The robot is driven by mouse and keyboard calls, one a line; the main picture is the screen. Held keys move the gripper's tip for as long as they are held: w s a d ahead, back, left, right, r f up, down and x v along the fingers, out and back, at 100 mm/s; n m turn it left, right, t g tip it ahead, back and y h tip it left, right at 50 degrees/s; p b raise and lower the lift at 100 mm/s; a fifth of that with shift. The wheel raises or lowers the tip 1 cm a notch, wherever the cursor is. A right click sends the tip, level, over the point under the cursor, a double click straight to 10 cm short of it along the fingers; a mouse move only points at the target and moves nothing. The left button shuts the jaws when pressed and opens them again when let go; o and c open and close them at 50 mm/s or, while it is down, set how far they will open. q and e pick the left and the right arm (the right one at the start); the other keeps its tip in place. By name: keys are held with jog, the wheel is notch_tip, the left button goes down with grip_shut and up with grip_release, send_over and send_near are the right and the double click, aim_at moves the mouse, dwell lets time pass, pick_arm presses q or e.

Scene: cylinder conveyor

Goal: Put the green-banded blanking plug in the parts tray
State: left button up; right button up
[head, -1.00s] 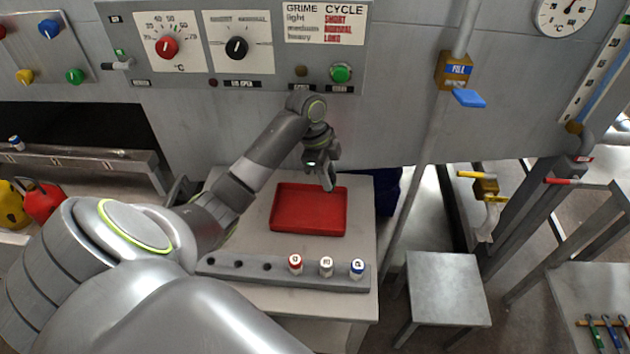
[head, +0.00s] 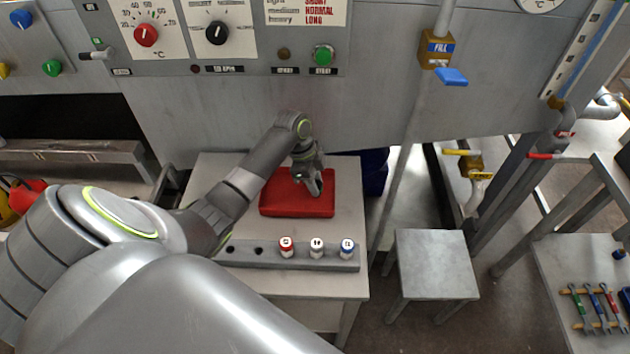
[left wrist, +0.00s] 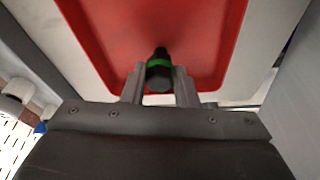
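The parts tray is a shallow red tray (head: 285,205) on a small grey table, and it also fills much of the left wrist view (left wrist: 100,35). My left gripper (head: 315,190) reaches down over the tray's right half. In the left wrist view, its two fingers (left wrist: 159,80) are closed on the sides of the green-banded blanking plug (left wrist: 158,64), a dark plug with a bright green ring. The red tray floor shows behind the plug; I cannot tell whether they touch. The plug cannot be made out in the head view. My right gripper is not in view.
A grey rack (head: 265,254) along the table's front holds a red-topped (head: 287,247), a white-topped (head: 317,247) and a blue-topped cylinder (head: 347,248), with empty holes at left. A control panel wall stands behind. A grey stool (head: 434,262) stands right of the table.

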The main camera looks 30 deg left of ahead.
pick_arm(q)
jog(key=o, duration=0.4)
jog(key=shift+o, duration=0.2)
jog(key=b+v, duration=0.1)
jog(key=v, duration=1.1)
jog(key=shift+s, duration=0.1)
